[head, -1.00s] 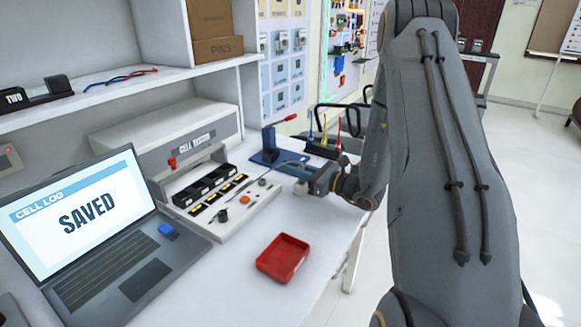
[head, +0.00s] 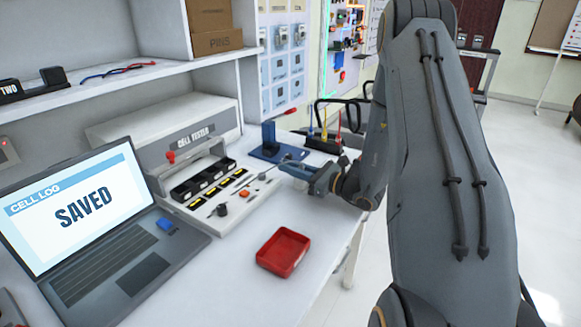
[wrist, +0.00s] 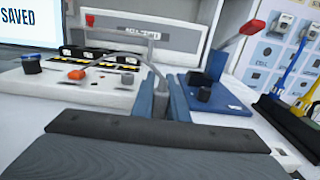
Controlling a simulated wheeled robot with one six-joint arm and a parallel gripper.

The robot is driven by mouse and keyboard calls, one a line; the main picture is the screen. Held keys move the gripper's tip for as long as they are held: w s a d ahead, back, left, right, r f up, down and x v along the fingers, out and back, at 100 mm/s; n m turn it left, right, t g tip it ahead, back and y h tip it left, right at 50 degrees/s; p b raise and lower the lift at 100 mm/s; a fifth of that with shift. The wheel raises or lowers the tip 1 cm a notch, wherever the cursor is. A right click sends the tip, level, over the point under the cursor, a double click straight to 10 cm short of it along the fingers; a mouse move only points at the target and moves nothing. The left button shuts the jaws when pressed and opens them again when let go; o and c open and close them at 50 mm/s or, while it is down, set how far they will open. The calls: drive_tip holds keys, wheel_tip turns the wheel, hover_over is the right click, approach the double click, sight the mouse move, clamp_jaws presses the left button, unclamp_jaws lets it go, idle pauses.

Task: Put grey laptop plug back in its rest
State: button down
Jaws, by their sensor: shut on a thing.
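My gripper (head: 290,167) is at the right end of the cell tester's front panel, in front of the blue stand. In the wrist view its two blue-grey fingers (wrist: 162,84) are close together, shut on the grey laptop plug (wrist: 160,104), which is mostly hidden between them. A thin grey cable (wrist: 134,57) arcs left from the fingers over the panel. I cannot make out the plug's rest for certain, nor whether the plug touches it.
The cell tester panel (head: 208,215) holds black cell slots and small knobs. A blue stand (head: 270,152) with a red-handled lever stands behind my gripper. A red tray (head: 283,252) and an open laptop (head: 120,262) lie nearer. The bench around the tray is clear.

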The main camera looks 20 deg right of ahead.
drive_tip(key=shift+f, duration=0.25)
drive_tip(key=c, duration=1.7)
unclamp_jaws()
drive_tip(key=shift+o, duration=0.2)
drive_tip(key=b+v, duration=0.1)
drive_tip(key=v, duration=0.6)
drive_tip(key=shift+s+d, duration=0.25)
drive_tip(key=shift+s, duration=0.05)
drive_tip(key=shift+r, duration=0.15)
